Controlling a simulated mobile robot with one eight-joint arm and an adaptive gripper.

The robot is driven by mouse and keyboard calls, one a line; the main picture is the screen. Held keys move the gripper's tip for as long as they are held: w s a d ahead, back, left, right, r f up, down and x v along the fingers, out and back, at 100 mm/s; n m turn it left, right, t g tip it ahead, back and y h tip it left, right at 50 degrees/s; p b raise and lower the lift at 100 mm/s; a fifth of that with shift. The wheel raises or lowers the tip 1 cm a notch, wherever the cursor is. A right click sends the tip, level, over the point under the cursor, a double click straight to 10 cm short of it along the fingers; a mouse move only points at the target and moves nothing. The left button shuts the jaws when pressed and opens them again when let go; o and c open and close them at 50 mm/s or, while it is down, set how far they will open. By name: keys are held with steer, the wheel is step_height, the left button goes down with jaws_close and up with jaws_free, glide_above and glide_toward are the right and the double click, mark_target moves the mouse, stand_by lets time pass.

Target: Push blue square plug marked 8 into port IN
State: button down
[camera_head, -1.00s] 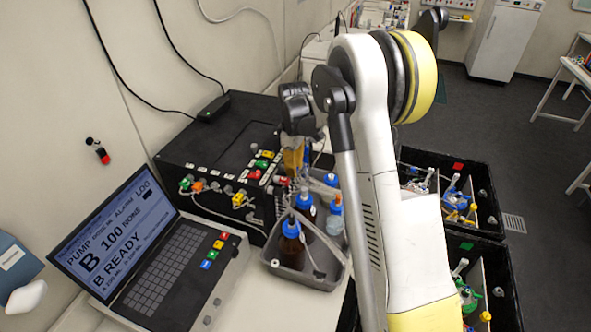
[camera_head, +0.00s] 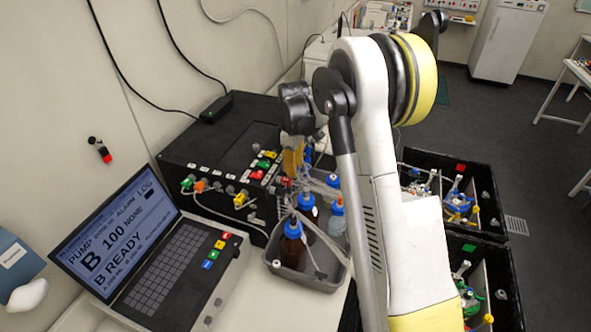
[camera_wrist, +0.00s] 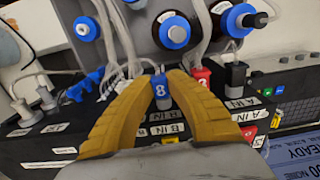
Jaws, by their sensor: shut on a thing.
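My gripper (camera_wrist: 160,80) is shut on the blue plug marked 8 (camera_wrist: 159,90), with one yellow finger on each side of it. The "8" faces the wrist camera, and a pale tube rises behind the plug. The plug is over the black pump box's panel, with a grey part below it near a partly hidden label (camera_wrist: 165,129). I cannot tell whether the plug is in a port. In the head view my gripper (camera_head: 292,160) is at the right end of the black box (camera_head: 185,152), and its fingertips are hard to see.
A red plug (camera_wrist: 202,78) and a black plug (camera_wrist: 235,75) stand right of the fingers, with A IN labels nearby. Blue plugs (camera_wrist: 85,85) are at left. A grey tray (camera_head: 300,283) holds several blue-capped bottles beside the box. An open laptop-like console (camera_head: 165,275) stands in front.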

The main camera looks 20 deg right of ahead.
steer(key=shift+a, duration=0.1)
steer(key=c, duration=1.4)
jaws_free()
steer(key=shift+o, duration=0.2)
step_height(320, 180, up, 12)
steer(key=shift+a, duration=0.1)
